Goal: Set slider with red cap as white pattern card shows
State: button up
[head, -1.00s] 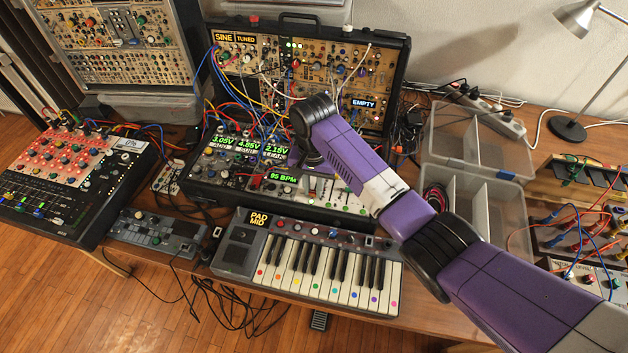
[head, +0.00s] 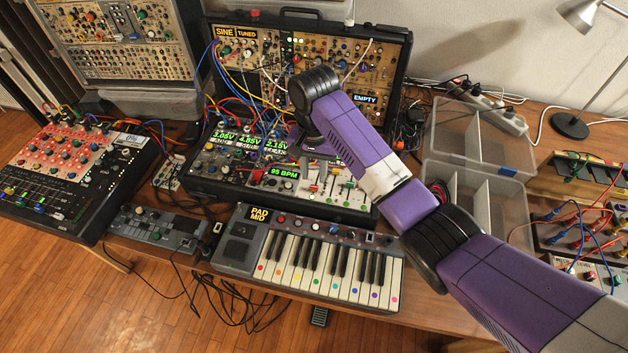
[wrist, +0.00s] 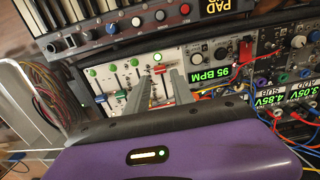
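The slider panel (head: 338,186) is a pale strip of upright sliders on the lower case. The red cap (head: 313,187) sits on a slider near its left side. In the wrist view the red cap (wrist: 160,70) shows between the tips of my gripper (wrist: 161,80), whose two grey fingers stand apart. I cannot tell whether they touch the cap. I cannot make out a white pattern card in either view.
Patch cables (head: 260,115) rise behind the panel from the lower case to the upright synth case (head: 385,75). A small keyboard (head: 310,265) stands in front. Clear plastic boxes (head: 490,190) lie to the right, and a red-topped mixer (head: 60,170) stands left.

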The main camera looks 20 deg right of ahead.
jog(key=shift+r, duration=1.45)
